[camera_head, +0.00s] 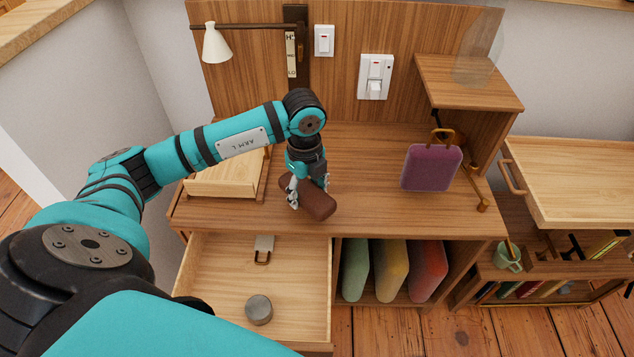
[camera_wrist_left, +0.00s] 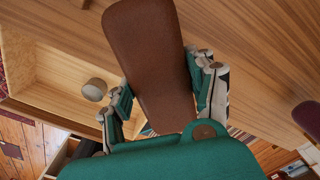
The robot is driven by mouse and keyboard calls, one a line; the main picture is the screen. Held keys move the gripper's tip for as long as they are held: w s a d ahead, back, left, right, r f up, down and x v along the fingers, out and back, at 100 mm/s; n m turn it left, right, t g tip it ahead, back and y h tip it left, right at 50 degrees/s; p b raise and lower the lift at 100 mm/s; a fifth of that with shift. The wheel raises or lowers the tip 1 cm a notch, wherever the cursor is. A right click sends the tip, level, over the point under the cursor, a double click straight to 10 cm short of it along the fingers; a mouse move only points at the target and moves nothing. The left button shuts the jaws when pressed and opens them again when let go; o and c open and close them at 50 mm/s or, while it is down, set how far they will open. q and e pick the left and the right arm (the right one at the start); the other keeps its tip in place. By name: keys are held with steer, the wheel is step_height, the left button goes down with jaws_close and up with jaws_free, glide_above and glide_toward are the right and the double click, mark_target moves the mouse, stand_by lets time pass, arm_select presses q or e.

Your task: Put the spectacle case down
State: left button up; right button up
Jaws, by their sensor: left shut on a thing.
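The spectacle case (camera_head: 316,199) is a brown, rounded, elongated case. My left gripper (camera_head: 307,191) is shut on it over the wooden desktop (camera_head: 390,213), close to the front edge above the open drawer. In the left wrist view the case (camera_wrist_left: 152,55) lies between the two fingers of the left gripper (camera_wrist_left: 165,100), its far end reaching to the top of the picture. I cannot tell whether the case touches the desktop. My right gripper is not in view.
The open drawer (camera_head: 215,280) holds a grey round tin (camera_head: 259,309) and a small padlock-like item (camera_head: 263,248). A purple bag-shaped object (camera_head: 431,167) stands on the desktop at right. A light wooden box (camera_head: 225,178) is at left. The desktop between case and bag is clear.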

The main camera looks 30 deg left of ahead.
mark_target(316, 183)
arm_select(q)
steer(key=w, duration=0.2)
steer(key=w+a, duration=0.1)
steer(key=w, duration=0.3)
steer(key=shift+w+a+f, duration=0.15)
steer(key=shift+a+f, duration=0.2)
steer(key=shift+f, duration=0.05)
step_height(316, 183, down, 3)
steer(key=shift+b, duration=0.35)
steer(key=shift+f, duration=0.3)
steer(key=o, duration=1.2)
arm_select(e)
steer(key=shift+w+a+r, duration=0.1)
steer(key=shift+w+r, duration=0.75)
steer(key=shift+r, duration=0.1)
